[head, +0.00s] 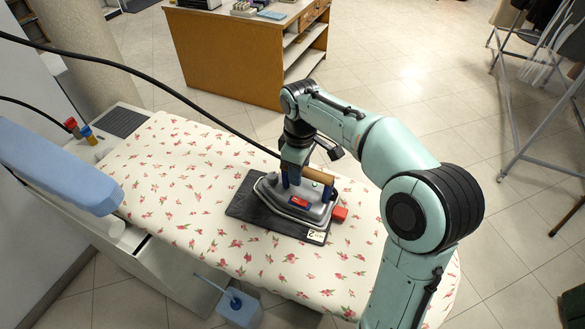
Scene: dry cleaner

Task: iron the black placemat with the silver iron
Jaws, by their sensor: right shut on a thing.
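The black placemat (243,210) lies on the flowered ironing board (170,185). The silver iron (318,212) rests on the placemat or just above it, covering much of it; I cannot tell whether they touch. Its wooden handle (318,176) is on top and a red part shows at its right end. My right gripper (296,180) is over the iron and shut on it at the handle; the fingertips are partly hidden. A small pale label (315,236) shows at the placemat's front right edge. My left gripper is not in view.
A black hose (190,110) runs from the upper left to the iron. A blue padded arm (55,165) stands at the left of the board. A wooden counter (225,55) stands behind; the board's left part is clear.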

